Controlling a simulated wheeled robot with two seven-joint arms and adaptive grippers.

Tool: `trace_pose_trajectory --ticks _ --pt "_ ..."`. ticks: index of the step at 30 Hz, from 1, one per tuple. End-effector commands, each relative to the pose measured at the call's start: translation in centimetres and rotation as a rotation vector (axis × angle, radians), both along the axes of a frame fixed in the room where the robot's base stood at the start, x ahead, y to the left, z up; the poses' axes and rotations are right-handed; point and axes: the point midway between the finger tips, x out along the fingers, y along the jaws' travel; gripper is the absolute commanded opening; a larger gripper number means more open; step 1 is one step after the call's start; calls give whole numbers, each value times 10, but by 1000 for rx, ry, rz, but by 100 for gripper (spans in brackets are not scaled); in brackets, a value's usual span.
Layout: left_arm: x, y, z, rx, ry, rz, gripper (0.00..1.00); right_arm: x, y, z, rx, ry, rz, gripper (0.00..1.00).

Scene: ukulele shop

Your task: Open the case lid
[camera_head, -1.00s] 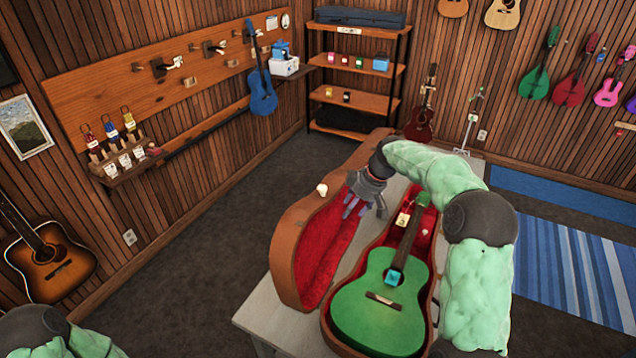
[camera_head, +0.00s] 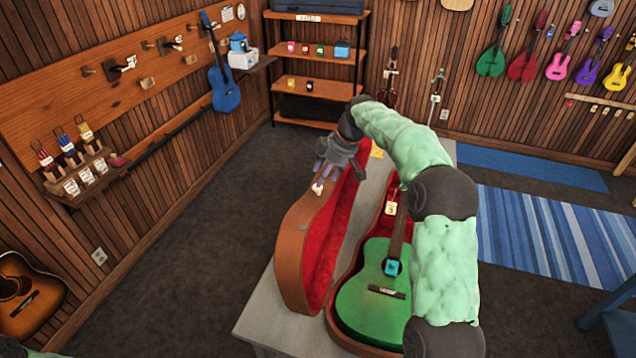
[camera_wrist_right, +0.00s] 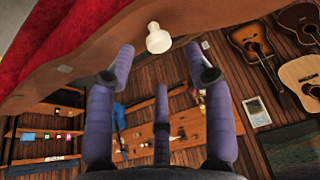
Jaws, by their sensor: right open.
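The brown case (camera_head: 337,330) lies on a grey table with a green ukulele (camera_head: 365,305) in it. Its brown lid (camera_head: 290,245), lined in red, stands raised on the left side of the case. A white knob (camera_head: 317,188) sits on the lid's edge. My right gripper (camera_head: 322,172) is open and empty at the far part of the lid, close to the knob. In the right wrist view the knob (camera_wrist_right: 158,40) shows just beyond the spread purple fingers, beside the lid's rim (camera_wrist_right: 70,68). My left gripper is out of view.
The grey table (camera_head: 262,315) has a bare strip left of the lid. A shelf rack (camera_head: 320,55) stands behind, and a wall ledge (camera_head: 85,185) holds small items at the left. Carpet floor (camera_head: 180,260) is clear between wall and table.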

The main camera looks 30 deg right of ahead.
Motion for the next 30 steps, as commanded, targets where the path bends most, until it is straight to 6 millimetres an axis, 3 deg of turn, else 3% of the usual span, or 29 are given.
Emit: trace_pose_trajectory --ticks 9,21,23,27,30 --pt "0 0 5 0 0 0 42 12 10 -38 -1 -1 0 52" --pt "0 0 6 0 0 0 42 14 12 -45 0 -1 -1 52" --pt "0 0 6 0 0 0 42 14 12 -44 0 -2 -2 38" --pt "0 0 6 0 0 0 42 14 12 -44 0 -2 -2 0" --pt "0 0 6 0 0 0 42 14 12 -44 -1 -2 -1 0"
